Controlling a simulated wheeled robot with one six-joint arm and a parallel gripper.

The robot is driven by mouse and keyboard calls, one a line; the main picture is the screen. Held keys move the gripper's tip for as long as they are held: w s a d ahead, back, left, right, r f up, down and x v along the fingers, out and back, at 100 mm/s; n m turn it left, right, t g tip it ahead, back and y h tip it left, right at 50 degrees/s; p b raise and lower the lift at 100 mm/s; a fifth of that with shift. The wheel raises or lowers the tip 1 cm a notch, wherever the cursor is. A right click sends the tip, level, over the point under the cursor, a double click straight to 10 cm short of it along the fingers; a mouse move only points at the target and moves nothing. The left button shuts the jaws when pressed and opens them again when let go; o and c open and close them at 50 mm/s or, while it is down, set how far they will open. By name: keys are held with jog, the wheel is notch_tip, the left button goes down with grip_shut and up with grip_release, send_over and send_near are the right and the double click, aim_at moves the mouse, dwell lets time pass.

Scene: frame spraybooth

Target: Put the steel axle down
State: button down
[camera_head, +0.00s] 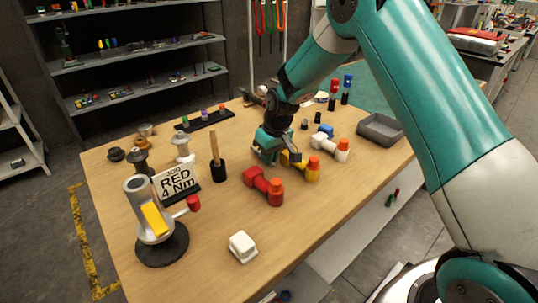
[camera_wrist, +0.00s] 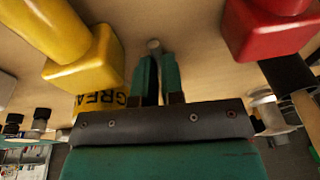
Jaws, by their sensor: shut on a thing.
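My gripper (camera_head: 270,155) is low over the wooden table, between the red and yellow fittings. In the wrist view its two teal fingers (camera_wrist: 157,75) are close together. A small grey rounded end, which looks like the steel axle (camera_wrist: 153,45), shows at the fingertips, and the fingers are shut on it. Most of the axle is hidden by the fingers, and I cannot make it out in the head view. Whether it touches the table top I cannot tell.
A red fitting (camera_head: 264,187) and a yellow fitting (camera_head: 303,166) stand close to my gripper. A grey tray (camera_head: 381,131) is at the right. The front right tabletop is clear.

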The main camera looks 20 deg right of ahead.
jog(key=shift+f, duration=0.3)
jog(key=c, duration=1.5)
grip_release()
jog(key=shift+r, duration=0.1)
